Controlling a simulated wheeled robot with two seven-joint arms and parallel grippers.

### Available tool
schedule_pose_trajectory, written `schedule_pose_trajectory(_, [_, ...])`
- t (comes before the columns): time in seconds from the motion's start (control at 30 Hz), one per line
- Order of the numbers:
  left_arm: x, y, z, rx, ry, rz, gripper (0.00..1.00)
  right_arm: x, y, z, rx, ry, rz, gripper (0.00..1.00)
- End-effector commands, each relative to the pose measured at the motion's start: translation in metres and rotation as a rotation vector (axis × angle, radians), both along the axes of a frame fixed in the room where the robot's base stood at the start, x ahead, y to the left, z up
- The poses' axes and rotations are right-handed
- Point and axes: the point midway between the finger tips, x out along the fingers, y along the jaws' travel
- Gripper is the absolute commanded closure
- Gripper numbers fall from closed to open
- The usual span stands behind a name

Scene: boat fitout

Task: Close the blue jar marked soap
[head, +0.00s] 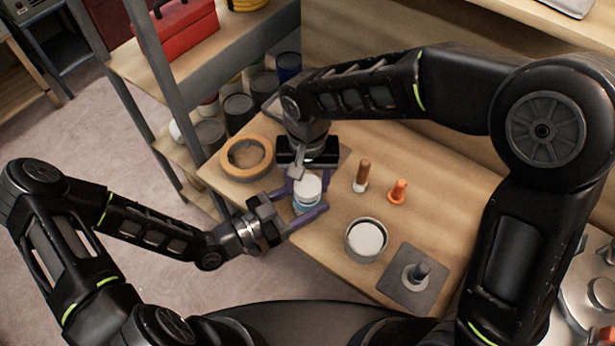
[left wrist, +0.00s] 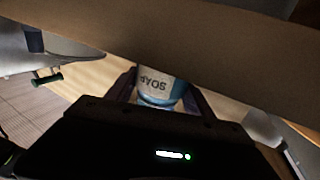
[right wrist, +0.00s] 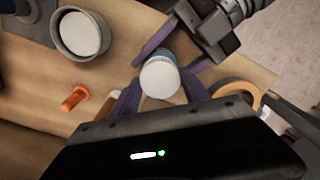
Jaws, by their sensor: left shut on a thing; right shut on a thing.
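The blue jar (head: 304,207) stands at the left edge of the workbench, with a white lid (head: 307,187) on its top. In the left wrist view its white label reads SOAP (left wrist: 155,84), above a blue lower part. My left gripper (head: 306,212) is shut on the jar's body from the left. My right gripper (head: 306,180) comes from above and behind and is shut on the white lid. In the right wrist view the lid (right wrist: 160,79) shows from above between the purple fingers. Whether the lid sits fully down is hard to tell.
A tape roll (head: 246,158) lies behind the jar. A round tin (head: 366,240) and a grey plate with a peg (head: 414,277) are nearer. Shelves with cans (head: 238,108) are left.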

Motion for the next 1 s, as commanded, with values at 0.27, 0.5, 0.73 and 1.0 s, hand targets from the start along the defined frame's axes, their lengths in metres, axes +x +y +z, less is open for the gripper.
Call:
schedule_pose_trajectory(0.27, [0.0001,0.0001,-0.0002,0.0,0.0,0.0,1.0,0.0,-0.0002,0.0,0.0,0.0,0.0,0.85])
schedule_pose_trajectory(0.5, [0.0001,0.0001,-0.0001,0.0,0.0,0.0,1.0,-0.0001,-0.0002,0.0001,-0.001,0.0,0.0,0.85])
schedule_pose_trajectory(0.73, [0.0001,0.0001,-0.0002,0.0,0.0,0.0,1.0,-0.0001,-0.0003,-0.0005,-0.001,0.0,0.0,0.85])
schedule_pose_trajectory(1.0, [0.0001,0.0001,-0.0002,0.0,0.0,0.0,1.0,-0.0002,-0.0004,-0.0055,-0.002,0.001,0.0,0.85])
